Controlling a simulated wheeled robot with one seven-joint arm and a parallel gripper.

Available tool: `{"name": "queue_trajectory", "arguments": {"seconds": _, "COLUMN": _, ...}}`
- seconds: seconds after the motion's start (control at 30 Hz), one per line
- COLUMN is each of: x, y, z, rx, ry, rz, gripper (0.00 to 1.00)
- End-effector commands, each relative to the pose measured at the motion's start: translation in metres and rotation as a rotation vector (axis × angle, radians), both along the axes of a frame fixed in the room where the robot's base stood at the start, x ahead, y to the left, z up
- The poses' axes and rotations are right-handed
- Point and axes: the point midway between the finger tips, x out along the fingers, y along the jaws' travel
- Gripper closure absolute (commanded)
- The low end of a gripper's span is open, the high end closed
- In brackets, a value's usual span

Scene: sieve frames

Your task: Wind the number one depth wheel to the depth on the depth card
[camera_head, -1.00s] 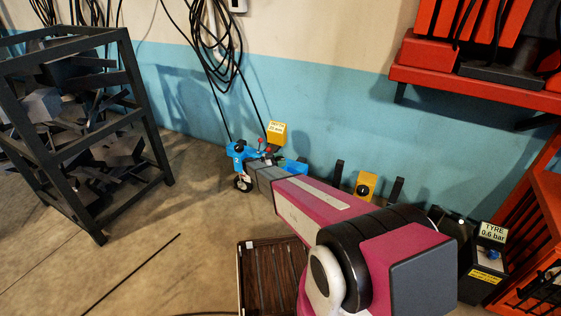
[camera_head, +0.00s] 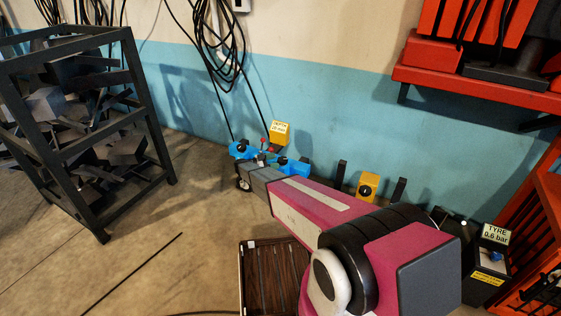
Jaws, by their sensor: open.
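The yellow depth card (camera_head: 279,132) stands by the wall; its top word reads DEPTH, and the figure below is too small to read surely. Below it are two blue units, a left one (camera_head: 241,150) and a right one (camera_head: 292,167). A small dark-tyred wheel (camera_head: 243,184) shows under the left unit. Small red knobs (camera_head: 273,142) stand between the units and the card. I cannot make out a number one now. My gripper (camera_head: 262,160) is open at the units, its fingers tiny and partly hidden; I cannot tell whether it touches anything.
A dark metal rack (camera_head: 128,130) with scrap stands left. A yellow box with a dark knob (camera_head: 368,186) is by the wall, right of the units. A black TYRE 0.6 bar box (camera_head: 489,268) stands further right, below a red shelf (camera_head: 480,84). A slatted crate (camera_head: 246,275) lies below my arm.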

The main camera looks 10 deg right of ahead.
Motion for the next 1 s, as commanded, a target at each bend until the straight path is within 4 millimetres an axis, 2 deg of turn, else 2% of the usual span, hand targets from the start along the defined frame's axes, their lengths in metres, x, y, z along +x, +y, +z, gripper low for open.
{"name": "queue_trajectory", "arguments": {"seconds": 0.1, "x": -0.002, "y": 0.023, "z": 0.000, "rx": 0.000, "ry": 0.000, "rz": 0.002, "gripper": 0.14}}
{"name": "queue_trajectory", "arguments": {"seconds": 0.33, "x": -0.005, "y": 0.047, "z": 0.000, "rx": 0.000, "ry": 0.000, "rz": 0.001, "gripper": 0.14}}
{"name": "queue_trajectory", "arguments": {"seconds": 0.87, "x": -0.006, "y": 0.050, "z": 0.000, "rx": 0.000, "ry": -0.001, "rz": 0.002, "gripper": 0.14}}
{"name": "queue_trajectory", "arguments": {"seconds": 1.0, "x": -0.003, "y": 0.044, "z": 0.010, "rx": 0.005, "ry": -0.027, "rz": 0.057, "gripper": 0.14}}
